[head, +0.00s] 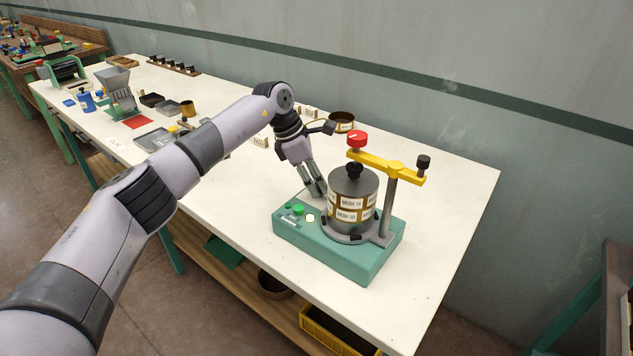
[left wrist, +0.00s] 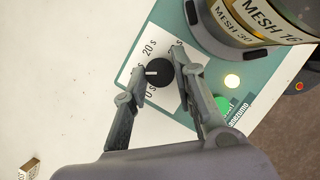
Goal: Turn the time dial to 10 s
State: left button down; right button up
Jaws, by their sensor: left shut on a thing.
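The time dial (left wrist: 160,72) is a round black knob with a white pointer on a white label plate of the green sieve shaker (head: 345,262). In the left wrist view its pointer faces left, between a "20 s" mark and a mark ending in "0 s"; part of the lettering is hidden by a finger. My left gripper (head: 318,188) reaches down at the back left of the shaker. In the left wrist view its fingers (left wrist: 166,75) are on either side of the dial, shut on it. In the head view the dial is hidden by the gripper. My right gripper is out of view.
A stack of sieves marked MESH (head: 346,213) stands on the shaker, beside the gripper. A yellow clamp arm (head: 385,163) with a red knob (head: 357,139) reaches over it. A green button (left wrist: 223,105) and a lit lamp (left wrist: 232,81) are near the dial. The table front left is clear.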

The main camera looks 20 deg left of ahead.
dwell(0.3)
pick_arm(q)
jog(key=c, duration=1.3)
grip_release()
jog(key=v, duration=1.2)
